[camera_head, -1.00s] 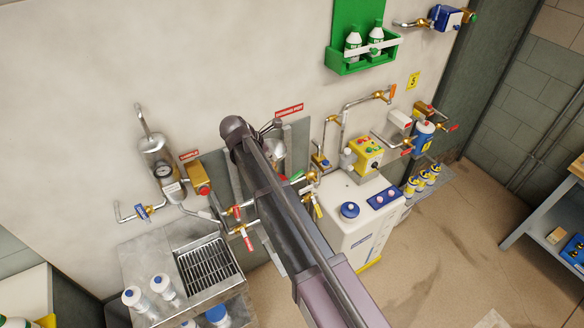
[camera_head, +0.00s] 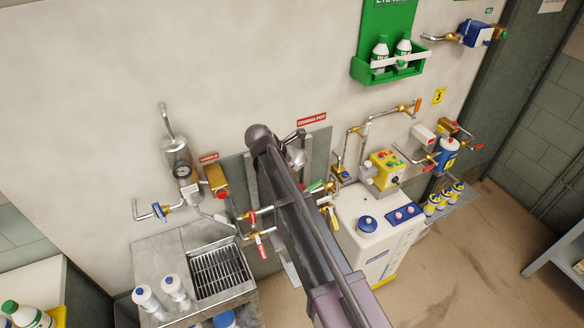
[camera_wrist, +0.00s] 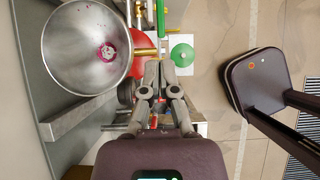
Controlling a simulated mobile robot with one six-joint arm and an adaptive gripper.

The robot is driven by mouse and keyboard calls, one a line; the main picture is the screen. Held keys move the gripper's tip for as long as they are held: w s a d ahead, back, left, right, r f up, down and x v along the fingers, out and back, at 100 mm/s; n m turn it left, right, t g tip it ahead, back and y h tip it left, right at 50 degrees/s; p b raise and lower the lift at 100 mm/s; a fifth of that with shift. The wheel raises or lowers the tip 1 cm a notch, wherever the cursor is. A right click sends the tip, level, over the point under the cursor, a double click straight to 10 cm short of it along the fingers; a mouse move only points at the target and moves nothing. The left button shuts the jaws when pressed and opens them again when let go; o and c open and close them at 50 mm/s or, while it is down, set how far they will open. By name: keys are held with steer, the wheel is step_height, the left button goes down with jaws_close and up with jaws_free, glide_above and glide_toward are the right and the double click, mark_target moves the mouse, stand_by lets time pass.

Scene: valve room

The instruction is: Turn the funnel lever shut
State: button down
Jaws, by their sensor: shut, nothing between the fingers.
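The metal funnel (camera_wrist: 85,45) fills the upper left of the wrist view, its bowl open toward the camera with a reddish spot at its bottom. In the head view the funnel (camera_head: 298,158) is partly behind my arm, under the dosing pot sign. A green lever handle (camera_wrist: 161,18) is at the top of the wrist view, beside brass fittings (camera_wrist: 145,52); I cannot tell for sure that it is the funnel lever. My gripper (camera_wrist: 152,66) is shut and empty, right of and below the funnel, near the brass fittings. Contact cannot be told. The head view hides the gripper behind my arm.
A red rounded part (camera_wrist: 150,40) lies beside the funnel, partly hidden. Red-handled valves (camera_head: 252,217) are left of my arm, above a steel sink (camera_head: 222,272). A white tank (camera_head: 375,230) stands to the right. Floor (camera_head: 470,260) is free at right.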

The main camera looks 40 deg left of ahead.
mark_target(317, 183)
steer(key=shift+b+x, duration=4.45)
steer(key=shift+x, duration=1.35)
steer(key=shift+w+d, duration=0.15)
steer(key=shift+w, duration=0.05)
